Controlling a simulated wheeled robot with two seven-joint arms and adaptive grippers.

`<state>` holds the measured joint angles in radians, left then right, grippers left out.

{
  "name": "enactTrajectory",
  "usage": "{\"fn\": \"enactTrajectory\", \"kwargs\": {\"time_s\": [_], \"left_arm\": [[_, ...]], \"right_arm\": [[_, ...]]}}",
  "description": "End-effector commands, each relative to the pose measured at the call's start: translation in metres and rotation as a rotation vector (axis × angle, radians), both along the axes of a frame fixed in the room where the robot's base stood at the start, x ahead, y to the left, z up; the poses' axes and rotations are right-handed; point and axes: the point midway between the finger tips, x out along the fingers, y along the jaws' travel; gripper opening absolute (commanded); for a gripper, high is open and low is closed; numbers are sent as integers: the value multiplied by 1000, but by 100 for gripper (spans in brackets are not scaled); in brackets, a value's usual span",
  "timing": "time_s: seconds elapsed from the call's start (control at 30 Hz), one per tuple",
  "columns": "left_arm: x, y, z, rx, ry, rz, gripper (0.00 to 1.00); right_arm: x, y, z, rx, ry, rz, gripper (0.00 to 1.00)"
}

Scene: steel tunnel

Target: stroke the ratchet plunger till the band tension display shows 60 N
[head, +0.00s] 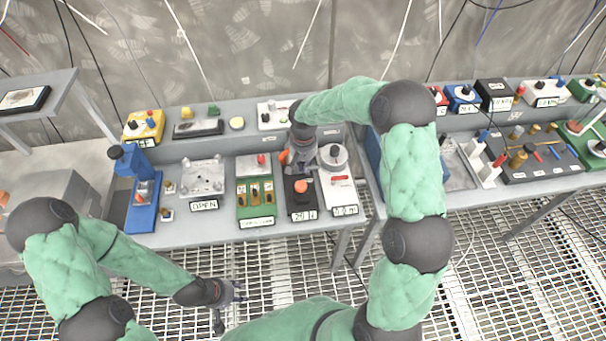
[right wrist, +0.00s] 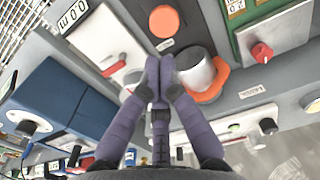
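The tensioner is a black unit (head: 301,204) with an orange round knob (head: 301,187). The display (head: 303,215) on its front seems to start with 2; the rest is too small to read surely. In the right wrist view, the orange knob (right wrist: 164,21) shows beyond the fingertips, and a grey cylinder (right wrist: 197,72) with an orange collar stands at the unit's rear end. My right gripper (right wrist: 159,62) has its fingertips together, beside the cylinder, with nothing visible between them. It covers the unit's rear in the head view. My left gripper (head: 238,291) hangs low over the floor grating, away from the bench.
A white unit (head: 339,190) with a round dial stands close on the right, and a green panel (head: 256,190) on the left. A blue press (head: 140,190) and a metal plate (head: 203,177) are further left. A second bench (head: 520,180) with tools is right.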

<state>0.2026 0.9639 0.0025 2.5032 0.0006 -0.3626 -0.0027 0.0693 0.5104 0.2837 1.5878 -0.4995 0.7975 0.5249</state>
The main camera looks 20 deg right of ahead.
Motion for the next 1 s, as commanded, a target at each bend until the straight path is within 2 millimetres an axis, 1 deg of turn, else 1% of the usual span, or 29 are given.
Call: {"fn": "enactTrajectory", "kwargs": {"time_s": [0.03, 0.1, 0.2, 0.3, 1.0], "left_arm": [[0, 0, 1, 0, 0, 0, 40], [0, 0, 1, 0, 0, 0, 40], [0, 0, 1, 0, 0, 0, 40], [0, 0, 2, 0, 0, 0, 40], [0, 0, 2, 0, 0, 0, 40]], "right_arm": [[0, 0, 9, 1, -2, 0, 0], [1, 0, 17, 1, -2, -1, 0], [1, 0, 25, 1, -2, 0, 0], [0, 0, 29, 1, -1, 0, 0], [0, 0, 30, 1, -1, -1, 0]]}}
